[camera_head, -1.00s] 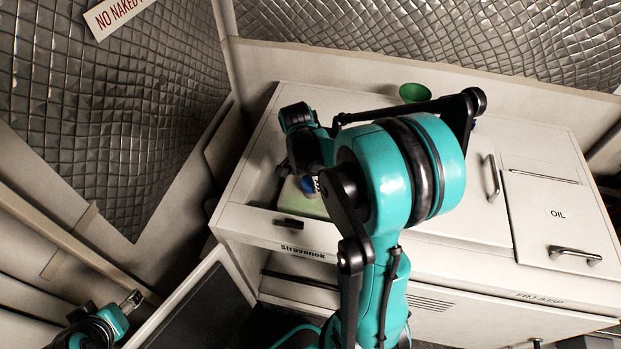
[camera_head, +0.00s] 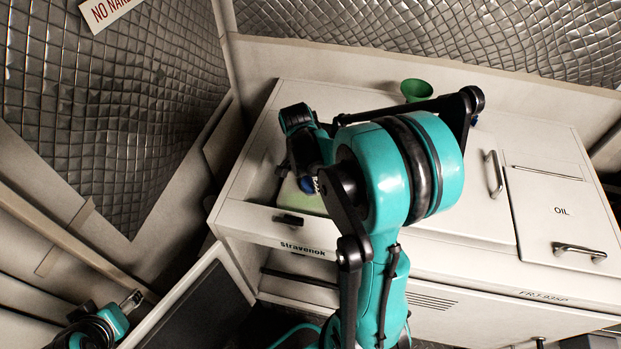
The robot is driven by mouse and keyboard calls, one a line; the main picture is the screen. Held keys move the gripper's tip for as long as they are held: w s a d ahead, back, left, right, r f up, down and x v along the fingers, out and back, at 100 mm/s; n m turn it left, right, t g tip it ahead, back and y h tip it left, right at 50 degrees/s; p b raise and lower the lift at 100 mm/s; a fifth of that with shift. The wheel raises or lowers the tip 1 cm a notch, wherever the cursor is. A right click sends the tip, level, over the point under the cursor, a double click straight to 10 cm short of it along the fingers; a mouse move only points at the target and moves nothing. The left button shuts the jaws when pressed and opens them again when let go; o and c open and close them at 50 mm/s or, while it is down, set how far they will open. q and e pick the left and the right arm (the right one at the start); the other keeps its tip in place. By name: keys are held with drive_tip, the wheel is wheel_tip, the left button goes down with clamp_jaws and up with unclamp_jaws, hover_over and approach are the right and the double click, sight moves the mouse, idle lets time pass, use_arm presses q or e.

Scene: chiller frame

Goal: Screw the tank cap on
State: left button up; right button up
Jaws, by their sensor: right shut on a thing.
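A blue cap (camera_head: 307,185) shows in part on top of a pale greenish tank (camera_head: 299,202), at the left side of the white cabinet. My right gripper (camera_head: 289,172) points down at the cap from above and is shut on it. My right arm's large teal joint and dark links hide most of the gripper, the cap and the tank's right side. I cannot tell how the cap sits on its opening. My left gripper (camera_head: 132,299) is at the lower left, away from the cabinet; I cannot tell whether it is open.
The white cabinet top (camera_head: 340,97) has a green funnel (camera_head: 416,90) at the back. A quilted metal wall (camera_head: 110,110) rises at the left. My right arm covers the middle.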

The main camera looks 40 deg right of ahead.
sight(305, 185)
drive_tip(key=shift+f, duration=0.25)
drive_tip(key=o, duration=1.1)
drive_tip(key=shift+c, duration=0.2)
drive_tip(key=shift+r, duration=0.15)
wheel_tip(305, 185, up, 12)
drive_tip(key=a, duration=0.2)
drive_tip(key=shift+f, duration=0.2)
